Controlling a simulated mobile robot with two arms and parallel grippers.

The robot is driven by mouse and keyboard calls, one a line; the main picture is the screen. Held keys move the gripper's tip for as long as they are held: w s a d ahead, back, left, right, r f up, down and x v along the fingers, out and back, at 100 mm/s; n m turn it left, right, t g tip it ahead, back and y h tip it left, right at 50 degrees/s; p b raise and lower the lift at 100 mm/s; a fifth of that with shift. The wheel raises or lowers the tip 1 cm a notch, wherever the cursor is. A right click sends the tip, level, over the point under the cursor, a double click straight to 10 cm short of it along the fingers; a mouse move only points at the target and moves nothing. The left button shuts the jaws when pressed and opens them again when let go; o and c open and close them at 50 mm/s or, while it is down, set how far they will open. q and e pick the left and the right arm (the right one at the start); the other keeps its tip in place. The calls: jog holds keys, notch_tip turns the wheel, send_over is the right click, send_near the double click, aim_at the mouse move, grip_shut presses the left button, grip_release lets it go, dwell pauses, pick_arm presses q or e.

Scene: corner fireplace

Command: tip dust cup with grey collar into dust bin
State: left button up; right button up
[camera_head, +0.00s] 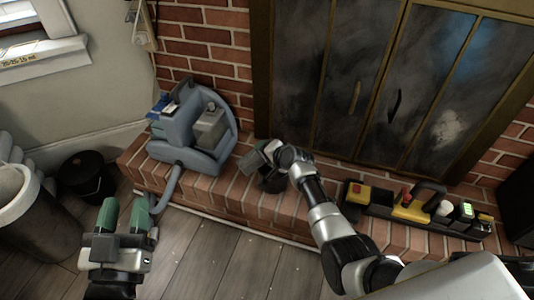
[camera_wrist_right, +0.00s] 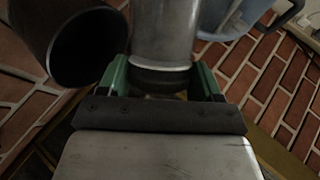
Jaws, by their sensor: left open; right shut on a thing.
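My right gripper (camera_wrist_right: 162,82) is shut on a grey cylinder with a dark lower band (camera_wrist_right: 163,35), which I take as the dust cup; its collar is not clear. In the head view my right gripper (camera_head: 263,157) is above the brick hearth, partly hidden by its own wrist. A dark open-mouthed cup (camera_wrist_right: 92,45) is just left of the held cylinder; I cannot tell whether they touch. My left gripper (camera_head: 125,215) is open and empty over the floor. A large grey bin (camera_head: 30,222) stands at the far left, possibly the dust bin.
A blue-grey vacuum (camera_head: 180,133) with a hose stands on the hearth (camera_head: 225,190). A black lidded bucket (camera_head: 88,178) is beside the grey bin. A black tray (camera_head: 378,210) with yellow tools lies right, before the glass fireplace doors (camera_head: 370,80). Wood floor (camera_head: 205,250) is clear in front.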

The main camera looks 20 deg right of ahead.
jog(key=shift+f, duration=0.2)
pick_arm(q)
jog(key=shift+s+d+r+t+h+b, duration=0.1)
jog(key=shift+s+r+t+h+b, duration=0.2)
jog(key=shift+r+t, duration=0.35)
jog(key=shift+s+d+r+t+h+b, duration=0.15)
jog(key=shift+r+t+h, duration=0.15)
jog(key=shift+r+t, duration=0.3)
pick_arm(e)
jog(key=shift+y, duration=0.3)
pick_arm(q)
jog(key=shift+a, duration=0.1)
pick_arm(e)
jog(key=shift+f, duration=0.1)
jog(key=shift+f+m+b, duration=0.15)
jog(key=shift+m+b, duration=0.15)
pick_arm(q)
jog(key=shift+s+r+t+h, duration=0.15)
jog(key=shift+s+r+t, duration=0.3)
jog(key=shift+r+t, duration=0.2)
jog(key=shift+s+r+t+h, duration=0.15)
jog(key=shift+s+r+t, duration=0.25)
jog(key=shift+r+t, duration=0.2)
pick_arm(e)
jog(key=shift+f, duration=0.1)
pick_arm(q)
jog(key=shift+b, duration=0.3)
pick_arm(e)
jog(key=shift+f, duration=0.1)
